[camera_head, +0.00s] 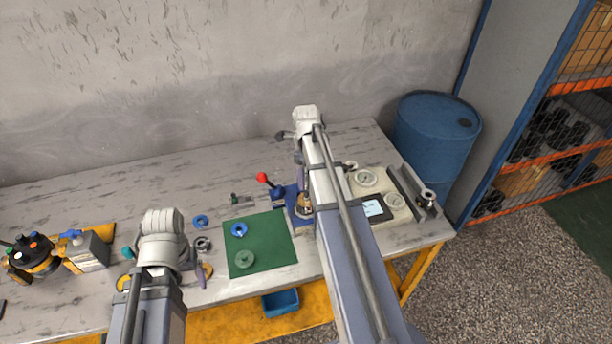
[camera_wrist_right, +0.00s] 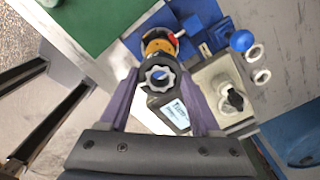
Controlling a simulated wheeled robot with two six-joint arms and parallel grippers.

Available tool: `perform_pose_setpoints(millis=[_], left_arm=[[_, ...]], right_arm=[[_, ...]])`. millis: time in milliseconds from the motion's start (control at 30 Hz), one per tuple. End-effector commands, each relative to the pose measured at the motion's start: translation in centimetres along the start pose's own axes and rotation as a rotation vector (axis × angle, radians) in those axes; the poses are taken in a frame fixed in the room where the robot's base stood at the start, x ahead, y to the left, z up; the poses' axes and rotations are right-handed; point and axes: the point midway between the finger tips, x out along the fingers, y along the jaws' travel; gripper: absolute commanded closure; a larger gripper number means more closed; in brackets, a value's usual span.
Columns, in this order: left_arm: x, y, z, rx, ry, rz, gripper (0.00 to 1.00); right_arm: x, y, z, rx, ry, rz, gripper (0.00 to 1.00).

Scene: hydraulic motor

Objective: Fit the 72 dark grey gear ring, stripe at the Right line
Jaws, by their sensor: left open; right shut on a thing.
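My right gripper (camera_wrist_right: 162,98) has its two purple fingers closed around a dark grey part with a lighter toothed ring (camera_wrist_right: 160,78), seen from above in the right wrist view. I take this as the gear ring; its stripe cannot be made out. Just beyond it is an orange-brass body (camera_wrist_right: 160,42) in a blue fixture (camera_wrist_right: 190,35). Whether the ring touches that body cannot be told. In the head view the blue fixture (camera_head: 290,195) and brass body (camera_head: 304,208) are partly hidden by my right arm. My left gripper (camera_head: 198,268) is open low over the bench's front edge.
A green mat (camera_head: 268,240) carries a blue ring (camera_head: 239,230) and a green disc (camera_head: 245,259). Another blue ring (camera_head: 200,221) and a grey ring (camera_head: 203,244) lie left of it. A red-knobbed lever (camera_head: 262,177) sticks up by the fixture.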

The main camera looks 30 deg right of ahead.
Motion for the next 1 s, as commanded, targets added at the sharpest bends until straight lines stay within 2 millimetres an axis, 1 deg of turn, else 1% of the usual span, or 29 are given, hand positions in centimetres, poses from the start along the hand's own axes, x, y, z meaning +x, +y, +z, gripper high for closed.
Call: perform_pose_setpoints(millis=[267, 467, 800, 1000], left_arm=[[0.2, 0.0, 0.0, 0.0, 0.0, 0.0, 0.2], [1.2, 0.1, -0.1, 0.0, 0.0, 0.0, 0.2], [3.4, 0.3, -0.2, -0.001, 0.0, 0.0, 0.2], [3.5, 0.3, -0.2, -0.001, 0.0, 0.0, 0.2]], right_arm=[[0.2, 0.0, 0.0, 0.011, 0.0, 0.0, 1.0], [1.2, 0.0, 0.0, 0.01, 0.0, 0.0, 1.0], [3.4, 0.0, 0.0, 0.009, 0.0, 0.0, 1.0], [3.5, 0.0, 0.0, 0.009, 0.0, 0.0, 1.0]])
